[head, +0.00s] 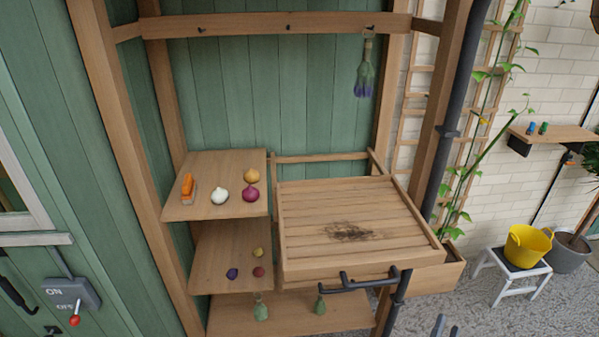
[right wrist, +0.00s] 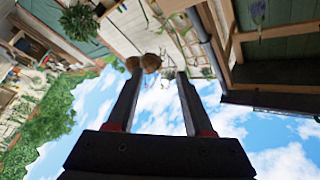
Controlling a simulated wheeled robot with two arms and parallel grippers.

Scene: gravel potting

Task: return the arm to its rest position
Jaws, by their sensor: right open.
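My right gripper (head: 446,327) shows at the bottom edge of the head view, in front of the bench and low, with only its dark fingertips in frame. In the right wrist view my right gripper (right wrist: 159,76) has its two fingers wide apart with nothing between them, sky and wall behind. My left gripper is in neither view.
The wooden potting bench (head: 310,200) has a dark soil stain (head: 348,232) on top and a black handle (head: 360,282) at its front. Shelves (head: 235,165) at left hold onions and other small items. A yellow tub (head: 526,246) stands on a white stool (head: 500,273) at right.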

